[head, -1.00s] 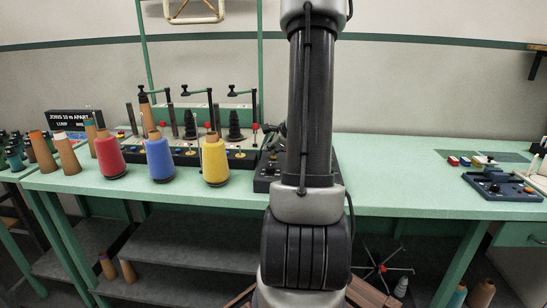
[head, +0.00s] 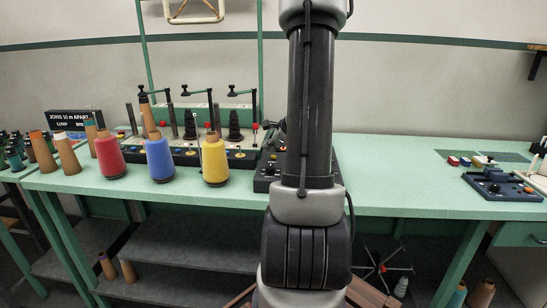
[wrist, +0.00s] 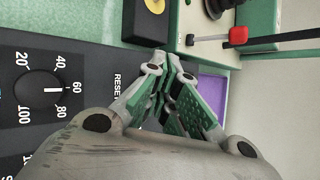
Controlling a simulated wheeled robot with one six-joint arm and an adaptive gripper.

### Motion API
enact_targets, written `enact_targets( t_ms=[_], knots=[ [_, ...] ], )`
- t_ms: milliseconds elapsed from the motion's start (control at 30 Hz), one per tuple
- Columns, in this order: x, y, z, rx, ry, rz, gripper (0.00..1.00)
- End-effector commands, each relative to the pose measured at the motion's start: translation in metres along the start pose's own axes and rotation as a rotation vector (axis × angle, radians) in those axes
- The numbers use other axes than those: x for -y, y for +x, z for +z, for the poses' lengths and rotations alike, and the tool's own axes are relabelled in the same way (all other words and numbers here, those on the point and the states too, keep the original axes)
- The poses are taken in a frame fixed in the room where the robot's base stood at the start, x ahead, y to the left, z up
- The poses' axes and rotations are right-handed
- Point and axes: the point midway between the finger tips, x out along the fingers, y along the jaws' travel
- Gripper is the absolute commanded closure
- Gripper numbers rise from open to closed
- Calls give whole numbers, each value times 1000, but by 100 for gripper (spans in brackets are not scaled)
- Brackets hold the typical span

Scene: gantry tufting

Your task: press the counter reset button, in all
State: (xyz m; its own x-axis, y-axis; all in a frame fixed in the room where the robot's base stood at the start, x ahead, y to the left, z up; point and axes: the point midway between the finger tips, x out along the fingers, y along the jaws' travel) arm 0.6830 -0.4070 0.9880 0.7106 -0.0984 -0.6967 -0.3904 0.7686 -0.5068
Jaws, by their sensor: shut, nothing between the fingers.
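A dark control panel (wrist: 60,135) fills the left of the wrist view, and its "RESET" label (wrist: 117,92) is partly cut off by my gripper. No reset button shows; the area beside the label is hidden behind the fingers. My gripper (wrist: 170,78) is shut and empty, its fingertips over the panel's edge area near the label. I cannot tell whether they touch anything. In the head view the panel (head: 265,180) is on the green bench, mostly hidden behind my arm, as is my gripper.
A dial (wrist: 40,90) sits on the panel. A red-knobbed lever (wrist: 238,36) and a yellow button (wrist: 155,5) are close beyond the fingers. Red (head: 109,158), blue (head: 160,160) and yellow (head: 214,163) yarn cones stand left on the bench. A blue control box (head: 500,185) is at the right.

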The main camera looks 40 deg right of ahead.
Motion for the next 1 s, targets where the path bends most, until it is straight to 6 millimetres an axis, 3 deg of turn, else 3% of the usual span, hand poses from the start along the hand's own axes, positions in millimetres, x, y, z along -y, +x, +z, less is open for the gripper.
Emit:
enact_targets(
  t_ms=[333, 800, 1000],
  knots=[
    [2, -2, 1, 0, -2, 0, 100],
    [24, -32, 24, 1, -3, -1, 100],
    [26, -36, 26, 0, 0, 0, 100]
  ],
)
